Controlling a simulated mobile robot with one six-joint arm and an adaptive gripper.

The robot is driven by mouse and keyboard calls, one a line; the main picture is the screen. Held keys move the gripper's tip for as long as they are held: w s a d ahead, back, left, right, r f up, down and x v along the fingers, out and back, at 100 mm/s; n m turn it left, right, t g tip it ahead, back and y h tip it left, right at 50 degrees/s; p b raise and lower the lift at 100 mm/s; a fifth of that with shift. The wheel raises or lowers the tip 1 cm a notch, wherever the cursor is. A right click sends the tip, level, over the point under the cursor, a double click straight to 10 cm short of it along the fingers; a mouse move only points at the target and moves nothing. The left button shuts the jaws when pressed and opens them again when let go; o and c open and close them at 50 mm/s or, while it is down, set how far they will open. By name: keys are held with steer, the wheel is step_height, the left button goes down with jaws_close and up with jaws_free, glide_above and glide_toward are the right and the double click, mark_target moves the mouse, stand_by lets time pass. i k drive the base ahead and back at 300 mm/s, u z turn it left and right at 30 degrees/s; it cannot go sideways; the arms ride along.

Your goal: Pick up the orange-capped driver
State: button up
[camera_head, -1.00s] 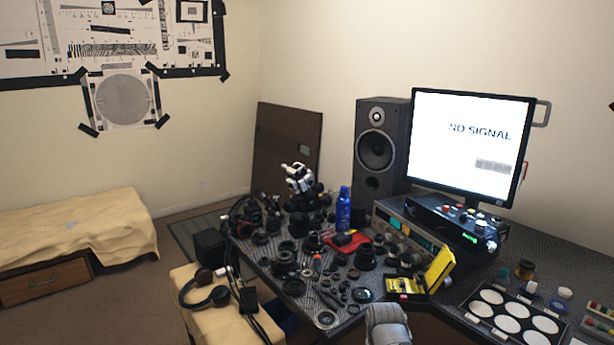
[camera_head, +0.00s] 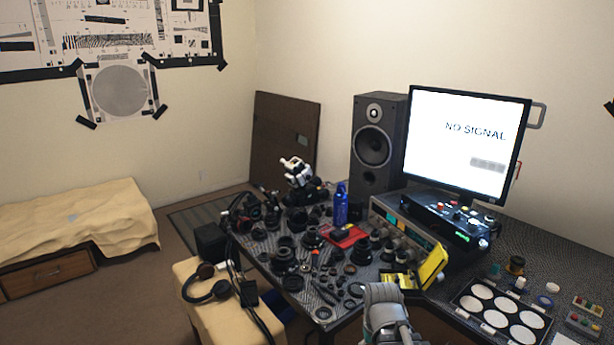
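A small orange spot, which looks like the cap of the orange-capped driver (camera_head: 315,260), shows among the dark lens parts on the desk, left of centre and in front of the red cloth. The driver is too small to make out its shaft clearly. A grey part of my arm rises at the bottom edge, in front of the desk and to the right of the driver. My gripper's fingers do not show, so I cannot see whether they are open or shut.
The desk (camera_head: 471,258) is crowded with lens rings, a blue bottle (camera_head: 341,206), a red cloth (camera_head: 345,236) and a yellow case (camera_head: 432,266). A speaker (camera_head: 376,146) and a monitor (camera_head: 466,143) stand behind. Headphones (camera_head: 206,284) lie on a cream stool at the left.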

mark_target(315, 253)
steer(key=z, duration=0.05)
steer(key=k, duration=0.65)
steer(key=u, duration=0.5)
steer(key=i, duration=0.85)
steer(key=u, duration=0.65)
steer(key=i, duration=0.75)
steer(key=z, duration=0.7)
steer(key=i, duration=0.65)
steer(key=z, duration=0.65)
